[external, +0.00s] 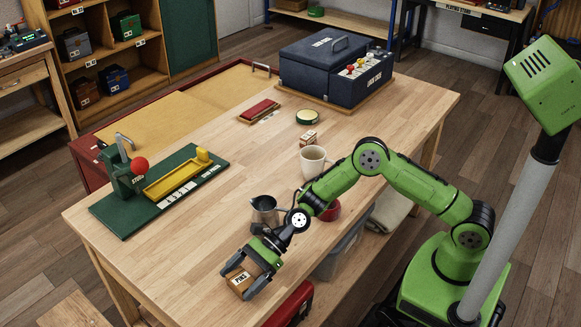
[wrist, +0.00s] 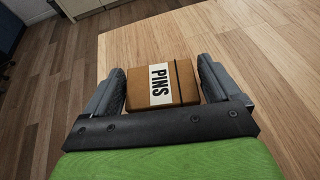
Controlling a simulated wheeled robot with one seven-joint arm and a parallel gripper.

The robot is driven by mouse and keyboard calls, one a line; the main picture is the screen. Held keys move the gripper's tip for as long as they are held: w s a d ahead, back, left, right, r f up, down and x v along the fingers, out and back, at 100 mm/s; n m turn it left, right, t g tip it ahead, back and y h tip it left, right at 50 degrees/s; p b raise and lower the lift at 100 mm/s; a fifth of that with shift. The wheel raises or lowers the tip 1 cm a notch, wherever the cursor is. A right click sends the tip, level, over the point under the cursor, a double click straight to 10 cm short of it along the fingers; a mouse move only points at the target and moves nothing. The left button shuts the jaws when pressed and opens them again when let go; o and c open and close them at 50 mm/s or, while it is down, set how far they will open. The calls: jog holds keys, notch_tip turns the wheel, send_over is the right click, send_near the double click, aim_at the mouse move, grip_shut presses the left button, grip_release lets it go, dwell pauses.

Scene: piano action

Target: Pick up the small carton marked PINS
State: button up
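The small brown carton marked PINS (wrist: 175,80) has a white label with black letters. In the external view the carton (external: 240,281) is at the near edge of the workbench, between the fingers of my gripper (external: 248,272).
A metal jug (external: 264,211) stands close behind my gripper. A cream mug (external: 313,161), a red round item (external: 331,211) and another small carton (external: 308,139) are farther back. A green press (external: 125,170) stands left. The bench (external: 185,262) is clear beside my gripper.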

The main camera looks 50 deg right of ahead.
jog(key=c, duration=0.7)
